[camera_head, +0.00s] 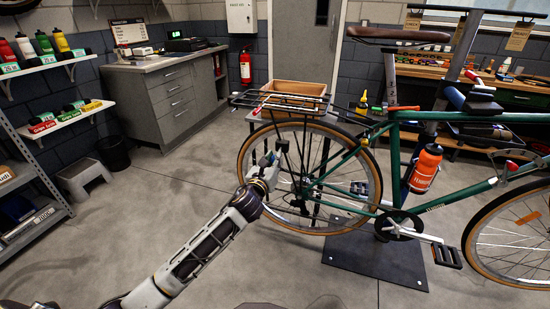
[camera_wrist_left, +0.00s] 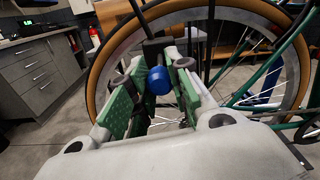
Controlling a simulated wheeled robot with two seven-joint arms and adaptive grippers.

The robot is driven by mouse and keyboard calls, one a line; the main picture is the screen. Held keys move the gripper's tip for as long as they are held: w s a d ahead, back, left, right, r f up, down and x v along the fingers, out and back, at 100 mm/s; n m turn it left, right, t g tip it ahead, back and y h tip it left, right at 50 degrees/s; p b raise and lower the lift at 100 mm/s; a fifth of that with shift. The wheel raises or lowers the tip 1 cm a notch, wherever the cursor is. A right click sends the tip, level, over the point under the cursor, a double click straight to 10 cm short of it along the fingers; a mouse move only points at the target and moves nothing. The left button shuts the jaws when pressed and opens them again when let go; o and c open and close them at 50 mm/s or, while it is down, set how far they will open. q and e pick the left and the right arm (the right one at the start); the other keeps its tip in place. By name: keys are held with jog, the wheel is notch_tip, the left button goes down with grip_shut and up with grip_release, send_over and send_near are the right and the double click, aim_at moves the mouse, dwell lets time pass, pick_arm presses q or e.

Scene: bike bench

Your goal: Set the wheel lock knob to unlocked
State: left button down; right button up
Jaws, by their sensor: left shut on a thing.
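The wheel lock knob (camera_wrist_left: 158,80) is a blue ball at the end of a dark lever by the bike's rear wheel (camera_wrist_left: 98,72). In the left wrist view it sits between the green-padded fingertips of my left gripper (camera_wrist_left: 153,84), which is shut on it. In the head view my left gripper (camera_head: 265,165) reaches the left part of the rear wheel (camera_head: 243,152). The knob is mostly hidden there, and its lock setting cannot be read. My right gripper is not in view.
The green bike (camera_head: 385,170) is held above a dark base plate (camera_head: 375,262). A wooden crate (camera_head: 295,87) stands behind the rear rack. A grey cabinet (camera_head: 170,95), a step stool (camera_head: 82,176) and shelves (camera_head: 65,120) are at the left. The floor between is clear.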

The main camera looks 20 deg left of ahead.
pick_arm(q)
jog(key=shift+f, duration=0.2)
jog(key=c, duration=1.7)
grip_release()
jog(key=shift+s, duration=0.1)
jog(key=o, duration=0.4)
jog(key=shift+s+r, duration=0.1)
jog(key=shift+r, duration=0.05)
jog(key=shift+o, duration=0.2)
jog(key=s, duration=1.2)
jog(key=shift+a, duration=0.2)
